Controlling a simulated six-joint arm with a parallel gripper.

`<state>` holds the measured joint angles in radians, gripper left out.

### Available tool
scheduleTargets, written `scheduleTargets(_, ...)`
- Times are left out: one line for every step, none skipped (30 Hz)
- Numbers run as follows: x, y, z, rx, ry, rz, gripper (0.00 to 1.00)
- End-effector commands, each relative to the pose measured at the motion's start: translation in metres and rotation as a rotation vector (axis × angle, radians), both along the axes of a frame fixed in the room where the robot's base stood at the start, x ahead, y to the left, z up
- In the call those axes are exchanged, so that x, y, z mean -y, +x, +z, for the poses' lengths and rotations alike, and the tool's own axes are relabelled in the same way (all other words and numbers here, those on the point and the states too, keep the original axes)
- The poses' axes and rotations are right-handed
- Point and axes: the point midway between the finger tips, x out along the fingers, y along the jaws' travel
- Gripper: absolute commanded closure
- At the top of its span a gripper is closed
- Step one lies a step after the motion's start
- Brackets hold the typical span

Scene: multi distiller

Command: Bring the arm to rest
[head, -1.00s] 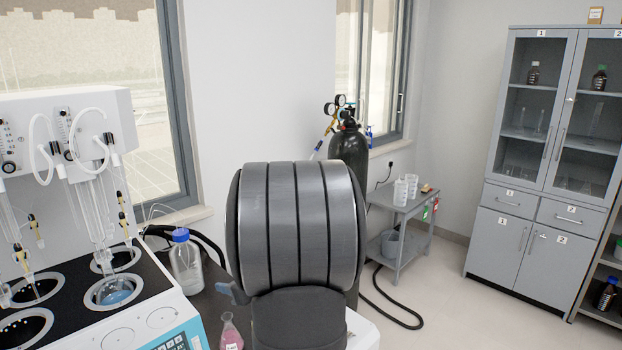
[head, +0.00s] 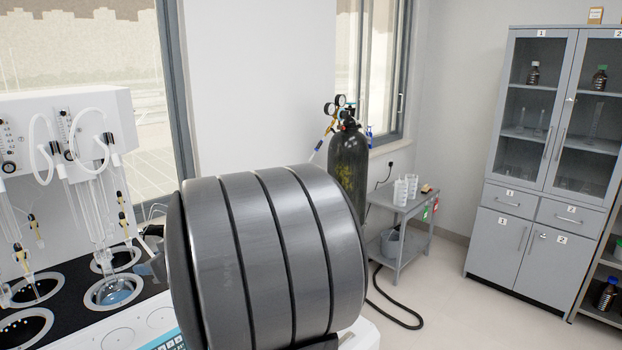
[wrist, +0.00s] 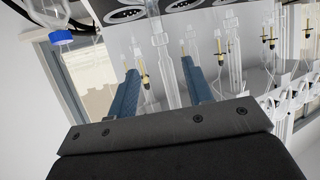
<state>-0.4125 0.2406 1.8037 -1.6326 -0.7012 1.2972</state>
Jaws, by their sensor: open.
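My gripper (wrist: 160,68) shows in the wrist view with its two blue fingers spread apart and nothing between them. The glassware of the distiller lies beyond the fingers in that view. In the head view a large grey round link of my arm fills the lower middle and hides most of the gripper. The white distiller (head: 70,115) stands at the left, with glass tubes and a flask (head: 115,292) in one of its round heating wells. I cannot tell how far the fingers are from the glassware.
A blue-capped bottle (wrist: 60,38) shows at upper left in the wrist view. A black gas cylinder (head: 348,165) stands behind my arm. A grey cart (head: 405,207) with plastic beakers and a grey cabinet (head: 545,170) stand to the right. The floor between is mostly clear.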

Motion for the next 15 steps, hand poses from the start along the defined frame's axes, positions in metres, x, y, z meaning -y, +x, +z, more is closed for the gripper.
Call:
scheduleTargets(-0.0051,-0.0034,0.0042,0.004,0.001,0.010,0.54)
scheduleTargets(-0.0071,-0.0048,0.0060,0.004,0.001,0.012,0.54)
scheduleTargets(-0.0092,-0.0063,0.0079,0.004,0.001,0.015,0.54)
scheduleTargets(-0.0106,-0.0073,0.0090,0.003,0.001,0.017,0.54)
scheduleTargets(-0.0118,-0.0081,0.0098,0.003,0.001,0.020,0.54)
scheduleTargets(-0.0130,-0.0091,0.0106,0.004,0.000,0.022,0.54)
scheduleTargets(-0.0138,-0.0096,0.0111,0.004,0.000,0.023,0.54)
scheduleTargets(-0.0143,-0.0100,0.0115,0.004,-0.001,0.024,0.54)
scheduleTargets(-0.0147,-0.0103,0.0117,0.004,0.000,0.025,0.54)
scheduleTargets(-0.0148,-0.0103,0.0118,0.004,0.000,0.025,0.54)
scheduleTargets(-0.0148,-0.0104,0.0119,0.004,0.000,0.025,0.54)
scheduleTargets(-0.0148,-0.0103,0.0119,0.004,0.000,0.025,0.54)
scheduleTargets(-0.0148,-0.0103,0.0118,0.004,0.000,0.025,0.54)
scheduleTargets(-0.0147,-0.0103,0.0118,0.003,0.000,0.025,0.54)
scheduleTargets(-0.0147,-0.0103,0.0118,0.003,0.000,0.025,0.54)
